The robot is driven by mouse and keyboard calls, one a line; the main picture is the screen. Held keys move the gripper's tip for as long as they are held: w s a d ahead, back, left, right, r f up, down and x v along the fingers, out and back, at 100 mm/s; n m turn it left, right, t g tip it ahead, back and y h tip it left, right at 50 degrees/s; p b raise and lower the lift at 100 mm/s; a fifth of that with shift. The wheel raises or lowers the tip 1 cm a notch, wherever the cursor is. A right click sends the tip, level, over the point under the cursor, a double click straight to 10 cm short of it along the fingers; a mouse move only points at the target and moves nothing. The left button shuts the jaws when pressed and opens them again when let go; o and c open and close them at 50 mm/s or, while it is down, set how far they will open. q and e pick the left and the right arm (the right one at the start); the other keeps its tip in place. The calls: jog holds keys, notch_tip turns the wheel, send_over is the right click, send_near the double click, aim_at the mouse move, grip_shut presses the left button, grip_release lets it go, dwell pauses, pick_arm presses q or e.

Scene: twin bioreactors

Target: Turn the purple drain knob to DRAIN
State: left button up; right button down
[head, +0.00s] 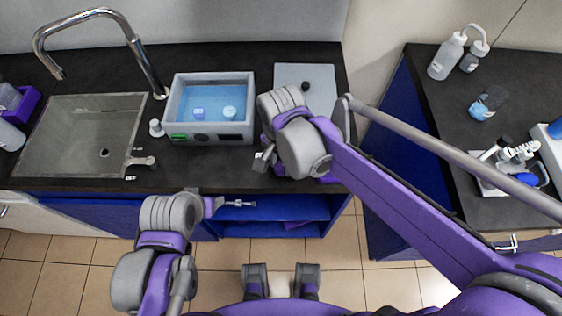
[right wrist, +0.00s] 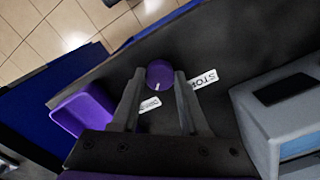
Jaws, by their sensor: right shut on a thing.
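The purple drain knob (right wrist: 160,73) shows in the right wrist view between the fingertips of my right gripper (right wrist: 157,84). The gripper is shut on it. A short white mark on the knob points down in that view, roughly toward a small white label (right wrist: 150,104) whose text I cannot read. A STOP label (right wrist: 203,77) lies to the right of the knob, partly behind a finger. In the head view my right gripper (head: 264,160) is low at the counter's front edge; the knob is hidden there. My left gripper (head: 240,203) is away from the knob, in front of the counter; its jaw opening is unclear.
A grey water bath (head: 208,78) with two floating items stands left of my right gripper. A purple bin (right wrist: 85,108) is left of the knob in the right wrist view. A sink (head: 60,140) is at the left. A grey plate (head: 320,80) lies behind my right arm.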

aim_at(281, 167)
jog(key=shift+c, duration=2.1)
grip_release()
notch_tip(281, 167, up, 11)
jog(key=p, duration=0.1)
jog(key=s+d+f+n, duration=0.1)
jog(key=d, duration=0.2)
jog(key=s+d+f+n+t+p, duration=0.1)
jog(key=d, duration=0.2)
jog(key=d+t, duration=0.1)
jog(key=d, duration=0.2)
jog(key=shift+s+d+f+n+y, duration=0.15)
jog(key=shift+s+f+n+y, duration=0.15)
jog(key=shift+s+f+n, duration=0.1)
jog(key=s+d+f+n+t+p, duration=0.1)
jog(key=s+d+f+n+t, duration=0.2)
jog(key=d, duration=0.5)
notch_tip(281, 167, down, 2)
jog(key=shift+s+d+f+n+p, duration=0.15)
jog(key=shift+s+n+p, duration=0.35)
jog(key=shift+s, duration=0.6)
